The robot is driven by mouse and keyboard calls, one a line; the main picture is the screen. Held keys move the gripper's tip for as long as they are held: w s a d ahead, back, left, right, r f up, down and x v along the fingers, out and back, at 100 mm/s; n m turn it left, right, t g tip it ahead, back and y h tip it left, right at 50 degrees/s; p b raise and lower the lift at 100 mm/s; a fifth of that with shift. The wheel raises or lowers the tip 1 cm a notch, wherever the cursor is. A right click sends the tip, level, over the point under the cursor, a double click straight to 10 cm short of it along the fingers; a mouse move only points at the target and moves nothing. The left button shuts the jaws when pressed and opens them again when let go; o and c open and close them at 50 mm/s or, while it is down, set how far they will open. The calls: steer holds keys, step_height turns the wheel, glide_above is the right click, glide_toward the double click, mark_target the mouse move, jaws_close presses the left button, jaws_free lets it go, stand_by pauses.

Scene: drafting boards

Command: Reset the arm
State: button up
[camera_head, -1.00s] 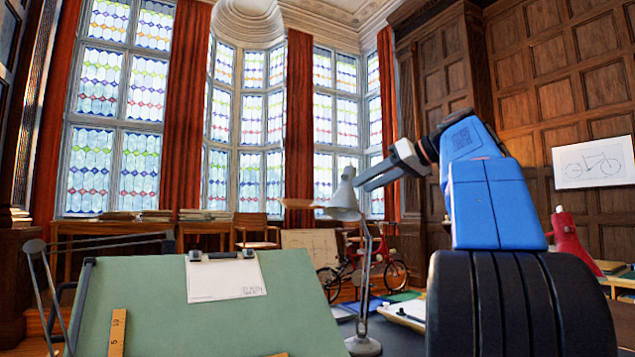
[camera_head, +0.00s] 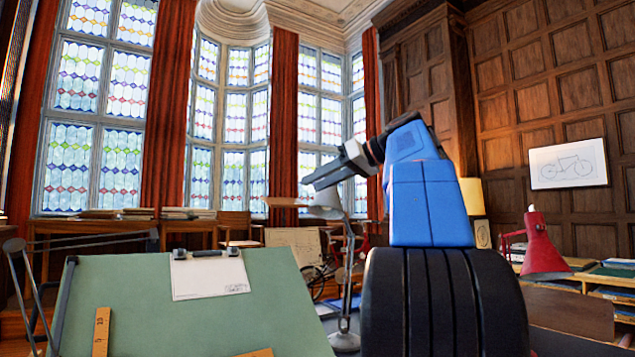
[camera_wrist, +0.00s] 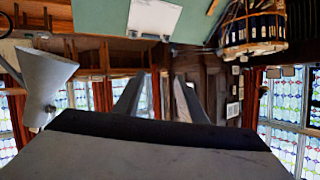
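My arm is raised above its black base, with its blue links bent to the left. My gripper (camera_head: 322,178) reaches left in the head view, in the air beside the grey desk lamp's shade. In the wrist view my gripper (camera_wrist: 158,88) shows two fingers standing apart with nothing between them. The grey desk lamp (camera_head: 345,290) stands behind the green board, its shade partly overlapped by my gripper. The lamp's shade (camera_wrist: 45,75) also shows at the left of the wrist view, apart from the fingers.
A tilted green drafting board (camera_head: 200,320) fills the front left, with a clipped white paper (camera_head: 208,277) and a wooden ruler (camera_head: 101,330). A red lamp (camera_head: 542,250) and desks stand at the right. A bicycle stands behind my arm, mostly hidden. The air above the board is clear.

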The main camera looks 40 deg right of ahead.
stand_by(0.3)
steer(key=s+a+f+m+g+h, duration=0.1)
steer(key=s+a+f+m+g, duration=0.1)
steer(key=a+f, duration=0.9)
steer(key=s+a+f+m+g+h, duration=0.1)
steer(key=s+a+f+g, duration=0.15)
steer(key=a+f, duration=0.95)
steer(key=s+a+f+g+h, duration=0.1)
steer(key=s+f, duration=0.5)
steer(key=f, duration=0.6)
steer(key=s+f+g+h, duration=0.1)
steer(key=s+f, duration=0.5)
steer(key=f, duration=0.5)
steer(key=s+a+f+n+g+h, duration=0.1)
steer(key=s+f, duration=0.5)
steer(key=f, duration=0.6)
steer(key=shift+a+f, duration=0.3)
